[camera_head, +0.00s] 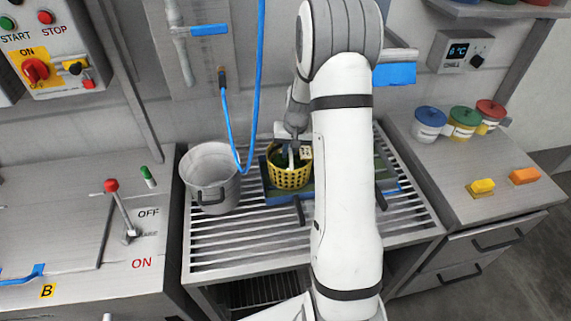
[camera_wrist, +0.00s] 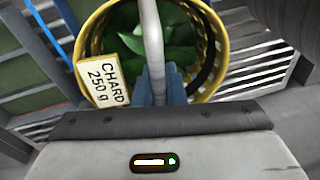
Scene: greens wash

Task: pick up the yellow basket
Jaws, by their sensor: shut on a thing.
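The yellow basket (camera_head: 290,178) is a perforated round basket on the slatted metal rack, by a blue-edged green board. In the wrist view the yellow basket (camera_wrist: 212,30) holds green leaves (camera_wrist: 150,50) and carries a tag (camera_wrist: 103,79) reading "CHARD 250 g". A pale handle (camera_wrist: 152,35) arches across its top. My gripper (camera_wrist: 158,85) is over the basket, its blue-grey fingers shut on the handle. In the head view my gripper (camera_head: 293,145) is partly hidden by my arm. I cannot tell whether the basket is lifted off the surface beneath it.
A grey metal pot (camera_head: 210,175) stands just left of the basket. A blue hose (camera_head: 228,125) hangs between them. Black handles (camera_head: 299,210) lie in front of and right of the basket. Lidded jars (camera_head: 463,122) and yellow and orange blocks (camera_head: 482,186) stand on the right counter.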

